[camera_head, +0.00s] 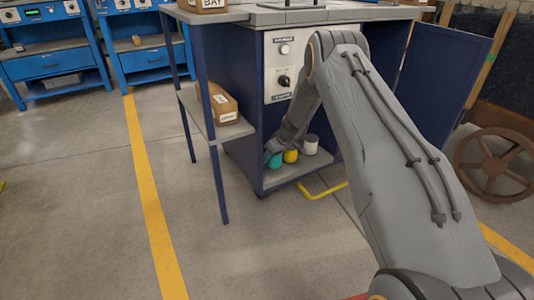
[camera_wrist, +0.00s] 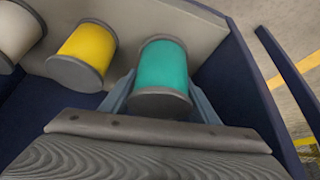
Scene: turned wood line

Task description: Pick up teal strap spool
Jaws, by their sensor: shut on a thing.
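The teal strap spool (camera_wrist: 162,68) has grey end flanges and sits between the two fingers of my gripper (camera_wrist: 160,98) in the wrist view. My gripper is shut on it. In the head view the teal spool (camera_head: 275,161) shows low in the open cabinet, partly hidden by my arm. I cannot tell whether it still touches the shelf.
A yellow spool (camera_wrist: 86,52) stands just left of the teal one in the wrist view, with a white spool (camera_wrist: 16,32) beyond it. The cabinet's dark blue wall (camera_wrist: 225,70) is close on the right. A cardboard box (camera_head: 219,103) sits on the side shelf.

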